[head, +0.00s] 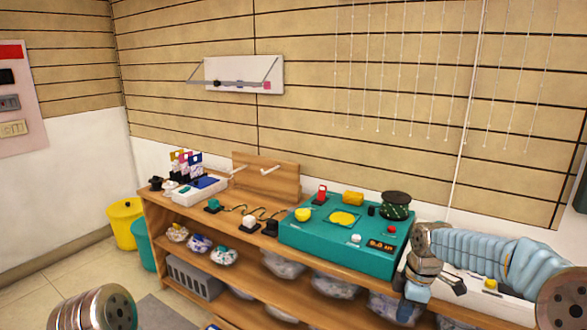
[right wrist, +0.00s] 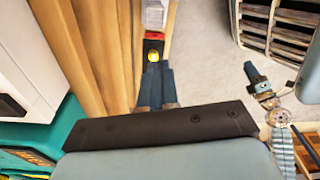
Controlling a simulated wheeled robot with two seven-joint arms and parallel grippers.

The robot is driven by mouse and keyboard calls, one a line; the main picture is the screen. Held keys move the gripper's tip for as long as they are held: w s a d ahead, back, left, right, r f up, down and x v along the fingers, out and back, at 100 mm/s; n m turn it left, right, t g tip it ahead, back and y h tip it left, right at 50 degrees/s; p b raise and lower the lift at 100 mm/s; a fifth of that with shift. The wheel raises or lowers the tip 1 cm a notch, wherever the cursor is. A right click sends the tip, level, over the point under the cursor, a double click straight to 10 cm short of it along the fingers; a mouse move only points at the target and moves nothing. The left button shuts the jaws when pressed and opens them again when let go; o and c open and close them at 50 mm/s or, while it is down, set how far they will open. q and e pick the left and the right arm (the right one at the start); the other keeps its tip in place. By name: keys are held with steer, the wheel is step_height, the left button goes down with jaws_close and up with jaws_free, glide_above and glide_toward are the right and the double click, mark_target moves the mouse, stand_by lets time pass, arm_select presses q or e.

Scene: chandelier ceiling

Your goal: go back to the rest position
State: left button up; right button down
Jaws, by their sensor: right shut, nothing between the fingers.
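My right arm comes in from the right in the head view, in a light blue sleeve. Its gripper (head: 407,312) points down in front of the shelf unit, just below the front right corner of the teal console. In the right wrist view, the two dark fingers (right wrist: 155,85) are together with nothing between them.
A wooden shelf unit (head: 172,211) stands along the wall. On it are the teal console (head: 315,240), a white box (head: 200,191) and small parts. Bagged items lie on the lower shelves. A yellow bin (head: 126,226) stands left. The floor at front left is clear.

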steer(key=s+a+f+m+y, duration=0.1)
steer(key=s+a+f+m, duration=0.1)
steer(key=a+f, duration=0.35)
steer(key=s+a+f+m+y, duration=0.1)
steer(key=s+a+f+m, duration=0.15)
steer(key=f, duration=0.55)
steer(key=s+a+f+m+y, duration=0.1)
steer(key=s+a+f+m, duration=0.15)
steer(key=f, duration=0.35)
steer(key=s+a+f+m, duration=0.2)
steer(key=s+f+m, duration=0.2)
steer(key=s, duration=0.4)
steer(key=s+a+f+m, duration=0.3)
steer(key=s+f+m, duration=0.2)
steer(key=s, duration=0.4)
steer(key=shift+s+f+m, duration=0.25)
steer(key=shift+f+m, duration=0.05)
steer(key=shift+f, duration=0.35)
